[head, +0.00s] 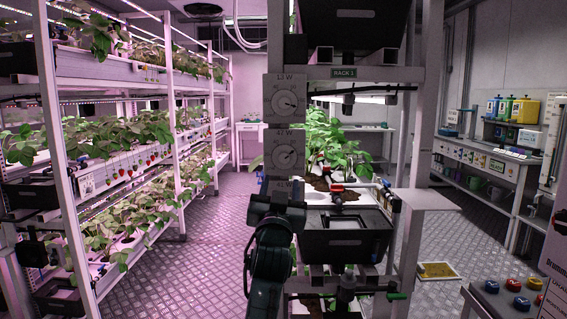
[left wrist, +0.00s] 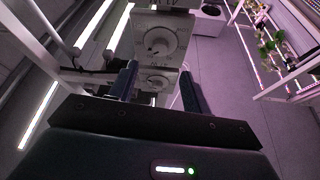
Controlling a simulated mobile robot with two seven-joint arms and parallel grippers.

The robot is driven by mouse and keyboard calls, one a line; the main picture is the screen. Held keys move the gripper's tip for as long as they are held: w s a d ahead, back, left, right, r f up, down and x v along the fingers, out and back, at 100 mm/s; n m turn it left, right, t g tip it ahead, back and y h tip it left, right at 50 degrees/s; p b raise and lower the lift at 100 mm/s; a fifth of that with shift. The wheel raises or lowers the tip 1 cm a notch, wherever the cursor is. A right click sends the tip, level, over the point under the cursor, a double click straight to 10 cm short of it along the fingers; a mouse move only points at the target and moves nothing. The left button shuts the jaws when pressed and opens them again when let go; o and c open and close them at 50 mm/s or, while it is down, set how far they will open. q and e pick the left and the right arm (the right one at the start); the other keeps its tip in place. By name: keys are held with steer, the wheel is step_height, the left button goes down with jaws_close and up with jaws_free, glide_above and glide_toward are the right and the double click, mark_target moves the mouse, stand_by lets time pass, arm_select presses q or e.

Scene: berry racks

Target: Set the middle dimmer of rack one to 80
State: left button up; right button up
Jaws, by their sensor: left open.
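Several dimmer boxes are stacked on a post of the near rack. A third box below is mostly hidden by my left gripper (head: 278,203). That gripper is open, just below the middle dimmer in the picture. In the left wrist view, its fingers (left wrist: 158,88) stand apart, with a dial plate (left wrist: 158,42) beyond them and another dial between them. My right gripper does not show.
A rack label (head: 343,72) and a black tray (head: 345,243) are right of the post. A planted rack (head: 172,110) stands at the left. A workbench (head: 485,158) is at the right. The floor (head: 200,250) between is clear.

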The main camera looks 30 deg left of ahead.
mark_target(283, 160)
arm_select(q)
steer(key=p+x, duration=0.1)
steer(key=x, duration=0.6)
steer(key=shift+w+a+r, duration=0.1)
steer(key=shift+w+a, duration=0.05)
steer(key=shift+w, duration=0.15)
steer(key=shift+w+a+r, duration=0.1)
steer(key=shift+w+a, duration=0.1)
steer(key=shift+w, duration=0.2)
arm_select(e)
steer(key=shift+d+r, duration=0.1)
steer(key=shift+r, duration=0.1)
arm_select(q)
steer(key=shift+c, duration=0.6)
